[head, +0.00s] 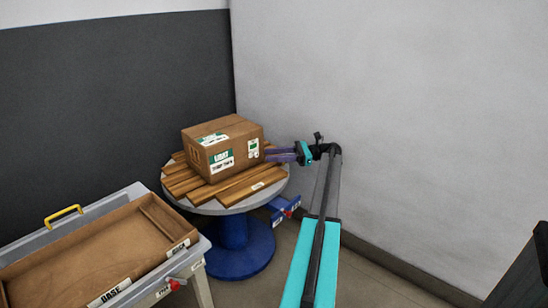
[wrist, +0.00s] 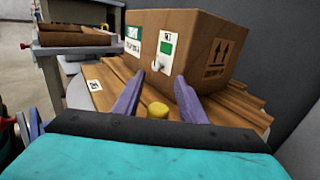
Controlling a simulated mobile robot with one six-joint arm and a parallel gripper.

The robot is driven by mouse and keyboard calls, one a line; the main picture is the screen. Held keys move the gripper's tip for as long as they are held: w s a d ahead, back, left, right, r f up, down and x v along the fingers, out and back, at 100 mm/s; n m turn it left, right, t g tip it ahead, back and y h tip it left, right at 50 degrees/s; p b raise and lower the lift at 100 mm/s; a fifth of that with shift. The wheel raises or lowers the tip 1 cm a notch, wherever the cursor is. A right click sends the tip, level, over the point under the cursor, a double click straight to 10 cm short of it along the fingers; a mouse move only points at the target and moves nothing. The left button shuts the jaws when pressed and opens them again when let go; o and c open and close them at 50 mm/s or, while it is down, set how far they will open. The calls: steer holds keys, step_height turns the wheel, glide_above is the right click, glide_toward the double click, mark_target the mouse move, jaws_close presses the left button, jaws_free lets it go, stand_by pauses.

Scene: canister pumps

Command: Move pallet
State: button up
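The wooden slatted pallet (head: 248,188) lies on a round grey table top (head: 283,186) with a blue pedestal. A cardboard box (head: 222,148) with green and white labels sits on the pallet. In the wrist view the pallet (wrist: 102,77) and the box (wrist: 205,40) fill the middle. My gripper (head: 274,155) reaches in from the right, close to the box's right side. In the wrist view my gripper (wrist: 156,88) has its two purple fingers apart. A yellow knob (wrist: 157,109) shows between them; I cannot tell what it is fixed to. Finger contact is unclear.
A grey bench with a wooden tray (head: 95,252) and a yellow handle (head: 63,215) stands at the lower left. A blue and red bracket (head: 285,209) sticks out below the table. Walls close in behind and to the right.

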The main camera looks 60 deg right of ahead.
step_height(320, 180, up, 2)
steer(key=shift+r+p, duration=0.2)
steer(key=shift+p, duration=0.4)
steer(key=shift+s+a+f, duration=0.15)
steer(key=shift+s+a, duration=0.25)
steer(key=shift+a, duration=0.1)
steer(key=s+a+r+p, duration=0.1)
steer(key=s+a+p, duration=0.3)
steer(key=s+a, duration=0.5)
steer(key=shift+a+p, duration=0.4)
steer(key=shift+a, duration=0.85)
steer(key=shift+s+r, duration=0.1)
